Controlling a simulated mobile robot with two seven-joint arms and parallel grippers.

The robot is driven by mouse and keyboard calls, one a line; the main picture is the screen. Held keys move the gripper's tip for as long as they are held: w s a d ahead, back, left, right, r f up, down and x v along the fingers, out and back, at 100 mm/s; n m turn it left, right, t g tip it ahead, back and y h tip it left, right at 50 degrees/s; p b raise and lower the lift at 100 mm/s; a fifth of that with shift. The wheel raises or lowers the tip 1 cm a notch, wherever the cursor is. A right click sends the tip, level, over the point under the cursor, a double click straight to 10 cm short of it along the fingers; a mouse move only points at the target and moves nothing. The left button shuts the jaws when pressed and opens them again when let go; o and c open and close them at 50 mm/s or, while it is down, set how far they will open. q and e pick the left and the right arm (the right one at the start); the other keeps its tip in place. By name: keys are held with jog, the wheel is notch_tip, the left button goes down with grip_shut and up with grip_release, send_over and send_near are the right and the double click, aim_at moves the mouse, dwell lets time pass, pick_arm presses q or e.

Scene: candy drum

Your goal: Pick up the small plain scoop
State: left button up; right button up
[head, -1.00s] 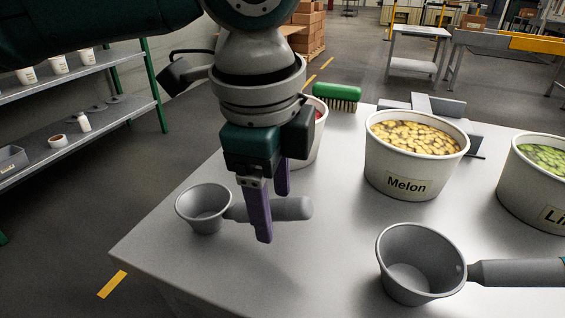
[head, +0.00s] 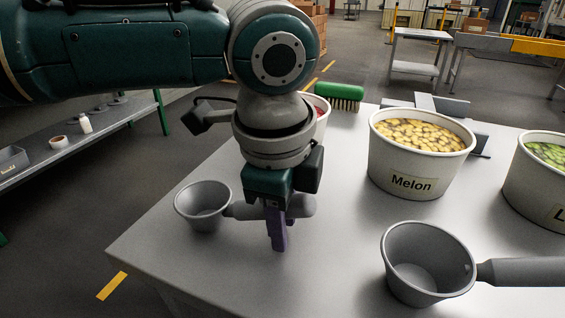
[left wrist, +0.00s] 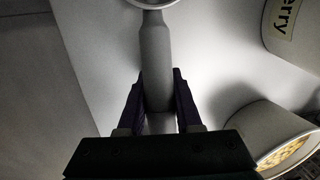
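The small plain scoop (head: 203,207) lies on the table's left part, cup to the left. In the head view my left gripper (head: 278,238) points down at its grey handle (head: 243,211), covering the handle's middle. In the left wrist view the handle (left wrist: 155,60) runs between the two purple fingers of my left gripper (left wrist: 158,95), one on each side with little room. The fingers look open around it; contact is not clear. A bigger scoop (head: 420,262) lies at the front right, its handle pointing right. My right gripper is not in view.
A Melon tub (head: 412,183) and a partly cut-off tub of green pieces (head: 530,185) stand to the right. Another tub (head: 319,122) stands behind my left wrist, near a green brush (head: 340,91). The table (head: 330,275) is clear between the scoops.

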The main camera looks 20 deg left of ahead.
pick_arm(q)
grip_shut()
jog(key=shift+r, duration=0.1)
dwell(0.3)
notch_tip(320, 180, up, 20)
jog(key=p, duration=0.3)
